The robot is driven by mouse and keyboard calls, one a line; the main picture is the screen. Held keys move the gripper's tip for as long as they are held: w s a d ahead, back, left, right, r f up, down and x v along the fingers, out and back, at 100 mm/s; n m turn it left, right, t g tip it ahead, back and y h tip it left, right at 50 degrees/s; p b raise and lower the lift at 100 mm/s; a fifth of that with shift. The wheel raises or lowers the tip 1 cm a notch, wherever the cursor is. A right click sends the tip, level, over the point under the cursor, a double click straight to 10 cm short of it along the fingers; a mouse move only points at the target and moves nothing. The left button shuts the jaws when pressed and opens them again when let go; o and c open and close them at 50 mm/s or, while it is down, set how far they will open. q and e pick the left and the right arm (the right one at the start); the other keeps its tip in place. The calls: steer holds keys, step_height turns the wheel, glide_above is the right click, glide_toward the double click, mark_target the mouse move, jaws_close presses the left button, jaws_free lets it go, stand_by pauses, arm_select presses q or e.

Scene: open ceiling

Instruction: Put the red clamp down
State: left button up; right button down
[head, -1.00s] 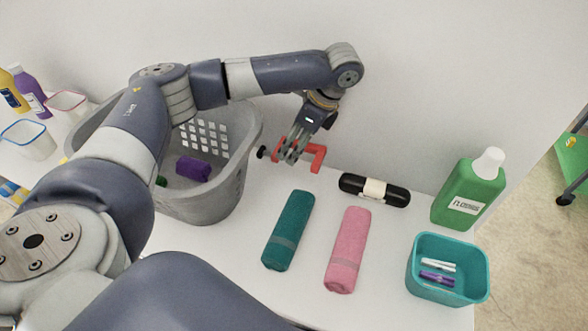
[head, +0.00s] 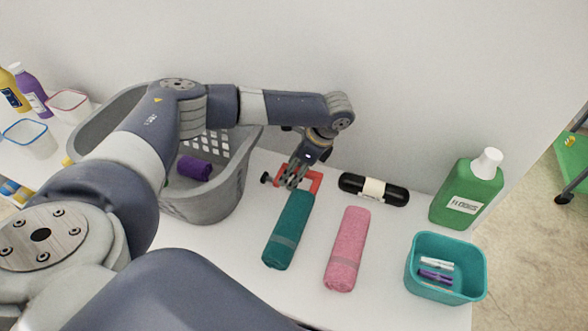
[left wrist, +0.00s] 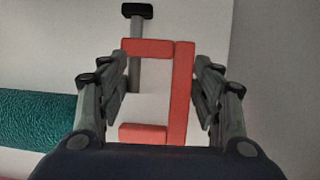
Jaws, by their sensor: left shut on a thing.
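The red clamp (head: 315,182) is a C-shaped red frame with a grey screw and black knob. My left gripper (head: 293,183) is shut on it, low over the white table beside the far end of the teal rolled towel (head: 290,232). In the left wrist view the clamp (left wrist: 181,95) lies between the two fingers of the gripper (left wrist: 165,100), with its screw pointing up the picture. I cannot tell whether the clamp touches the table. My right gripper is not in view.
A grey laundry basket (head: 233,185) with a purple roll (head: 194,168) stands left. A pink rolled towel (head: 347,250), a black roll with a pale band (head: 400,196), a green bottle (head: 468,192) and a teal bin (head: 411,268) stand right. A wall runs behind.

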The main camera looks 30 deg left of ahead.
arm_select(q)
steer(key=o, duration=1.4)
steer(key=shift+f, duration=0.1)
